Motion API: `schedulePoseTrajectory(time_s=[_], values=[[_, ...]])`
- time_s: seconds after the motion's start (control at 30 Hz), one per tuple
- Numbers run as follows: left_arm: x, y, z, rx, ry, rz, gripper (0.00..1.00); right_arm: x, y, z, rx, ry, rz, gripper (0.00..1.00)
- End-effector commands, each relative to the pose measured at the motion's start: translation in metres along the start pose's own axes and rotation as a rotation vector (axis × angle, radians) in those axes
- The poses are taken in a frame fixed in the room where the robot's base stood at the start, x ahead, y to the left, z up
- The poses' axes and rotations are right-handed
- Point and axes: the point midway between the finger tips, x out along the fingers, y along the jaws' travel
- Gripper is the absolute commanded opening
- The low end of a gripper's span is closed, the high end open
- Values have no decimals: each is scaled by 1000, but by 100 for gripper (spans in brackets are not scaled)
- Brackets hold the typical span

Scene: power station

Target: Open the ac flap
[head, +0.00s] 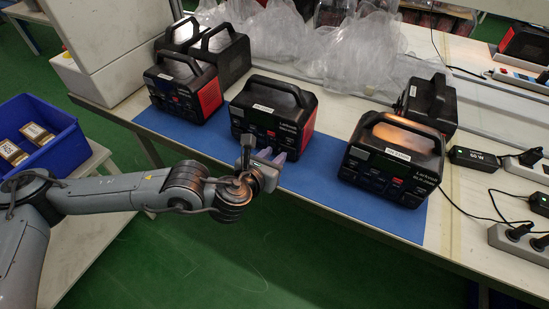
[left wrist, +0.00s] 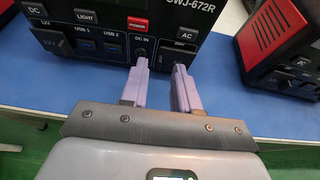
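The middle black power station (head: 272,112) stands on the blue mat with its front towards me. In the left wrist view its front panel (left wrist: 112,32) shows a red POWER button, DC, LIGHT and USB labels, and an AC button (left wrist: 187,35). The dark AC flap (left wrist: 178,51) is below that button, partly hidden by a finger; it looks shut. My left gripper (head: 272,156) is low in front of this panel. Its purple fingers (left wrist: 161,68) are a small way apart with nothing between them. The right fingertip is close to the flap; contact cannot be told. My right gripper is not in view.
Other power stations stand at left (head: 183,88) and right (head: 394,158) on the blue mat (head: 340,205). Clear plastic bags (head: 350,50) lie behind. Chargers and cables (head: 475,160) are at the right. A blue crate (head: 58,122) is at the left.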

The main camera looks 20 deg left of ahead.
Motion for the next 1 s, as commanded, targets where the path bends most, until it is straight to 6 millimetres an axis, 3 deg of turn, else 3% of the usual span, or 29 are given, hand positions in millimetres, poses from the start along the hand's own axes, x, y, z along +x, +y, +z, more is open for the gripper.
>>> schedulePoseTrajectory(time_s=[0.47, 0.67, 1.0], values=[[10, 0, 0, 1, 1, 0, 30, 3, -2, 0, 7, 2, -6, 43], [10, 0, 0, 1, 1, 0, 0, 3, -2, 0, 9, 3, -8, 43], [10, 0, 0, -3, 1, 7, 0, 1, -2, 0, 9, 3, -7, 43]])
